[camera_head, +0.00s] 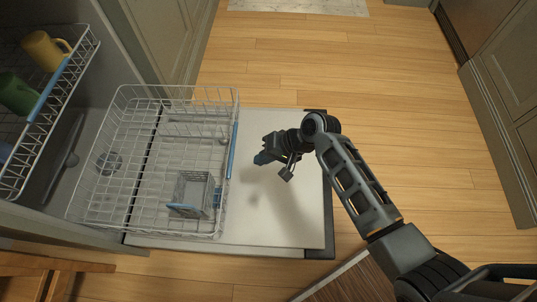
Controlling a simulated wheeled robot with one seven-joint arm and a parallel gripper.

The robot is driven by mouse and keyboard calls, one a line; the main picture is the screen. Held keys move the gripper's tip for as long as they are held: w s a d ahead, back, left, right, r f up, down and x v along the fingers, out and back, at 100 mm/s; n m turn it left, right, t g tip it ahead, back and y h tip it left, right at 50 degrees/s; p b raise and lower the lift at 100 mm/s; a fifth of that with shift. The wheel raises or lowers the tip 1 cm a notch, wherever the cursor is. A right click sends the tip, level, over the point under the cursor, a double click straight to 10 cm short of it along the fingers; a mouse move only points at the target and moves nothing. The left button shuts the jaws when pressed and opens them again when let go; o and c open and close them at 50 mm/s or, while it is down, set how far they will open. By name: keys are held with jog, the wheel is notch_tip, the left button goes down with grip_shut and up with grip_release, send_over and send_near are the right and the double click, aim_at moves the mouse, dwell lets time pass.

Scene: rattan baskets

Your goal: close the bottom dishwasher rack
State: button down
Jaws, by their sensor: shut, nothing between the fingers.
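The bottom dishwasher rack (141,192) is a white wire basket with a blue strip (233,150) along its right-hand edge. It is pulled partly out of the dishwasher and extends over the lowered door (285,215). My gripper (262,159) is shut and empty above the white inner face of the door. It is to the right of the rack's blue edge, with a visible gap between them. Its fingertips point left towards the rack; they are small and dark here.
The upper rack (40,110) holds a yellow mug (45,50) and a green cup (18,93). A cutlery basket (193,193) stands in the bottom rack. A wooden stool (50,272) is at lower left, and a rug (350,283) at the bottom. Wooden floor (400,100) is open beyond the door.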

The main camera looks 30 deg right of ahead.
jog(key=w+a+f+b, duration=0.2)
jog(key=w+a+f, duration=0.1)
jog(key=a+f, duration=0.1)
jog(key=shift+w+a+f+b, duration=0.35)
jog(key=shift+a, duration=0.5)
